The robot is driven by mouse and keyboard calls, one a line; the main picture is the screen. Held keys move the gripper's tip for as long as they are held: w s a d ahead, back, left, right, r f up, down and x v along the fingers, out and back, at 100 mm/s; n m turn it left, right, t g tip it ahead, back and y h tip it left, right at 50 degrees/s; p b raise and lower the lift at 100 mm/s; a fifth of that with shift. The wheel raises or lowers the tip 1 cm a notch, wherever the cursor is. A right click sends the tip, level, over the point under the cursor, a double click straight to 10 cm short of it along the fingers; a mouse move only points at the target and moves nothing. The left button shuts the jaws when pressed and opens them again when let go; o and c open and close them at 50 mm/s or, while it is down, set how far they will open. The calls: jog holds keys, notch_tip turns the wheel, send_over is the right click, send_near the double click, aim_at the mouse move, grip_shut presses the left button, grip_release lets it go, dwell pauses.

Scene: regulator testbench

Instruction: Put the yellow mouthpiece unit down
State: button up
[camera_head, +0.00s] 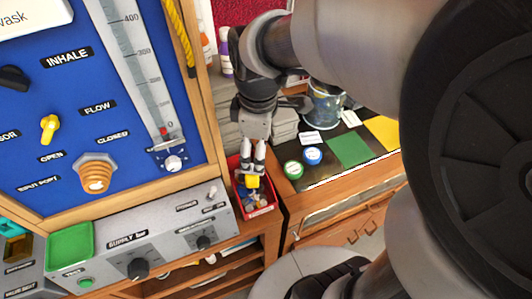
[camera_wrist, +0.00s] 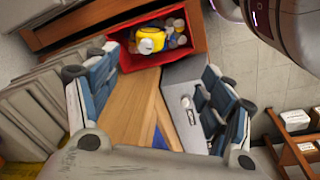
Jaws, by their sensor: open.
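The yellow mouthpiece unit (camera_head: 253,182) is in the small red bin (camera_head: 262,211), just below my fingertips in the head view. In the wrist view the yellow unit (camera_wrist: 152,41), with a whitish part, lies among several small roundish pieces in the red bin (camera_wrist: 190,18). My gripper (camera_head: 254,160) points down over the bin. In the wrist view my gripper (camera_wrist: 158,88) has its fingers wide apart, with nothing between the pads. I cannot tell the exact gap between the fingertips and the unit.
A blue panel (camera_head: 60,120) in a wooden frame and a grey supply box (camera_head: 150,250) stand at left. To the right, a bench holds a green mat (camera_head: 349,150), a yellow mat (camera_head: 384,131), green and blue round lids and a glass jar (camera_head: 325,105). Grey stacked slabs stand behind the bin.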

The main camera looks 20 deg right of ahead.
jog(key=s+r+m+t, duration=0.1)
jog(key=s+r+m, duration=0.1)
jog(key=s+m, duration=0.4)
jog(key=s+r+m+t, duration=0.2)
jog(key=s+r+m, duration=0.1)
jog(key=s+m, duration=0.2)
jog(key=shift+s+a+r+m, duration=0.3)
jog(key=shift+s+m, duration=0.1)
jog(key=shift+s, duration=0.65)
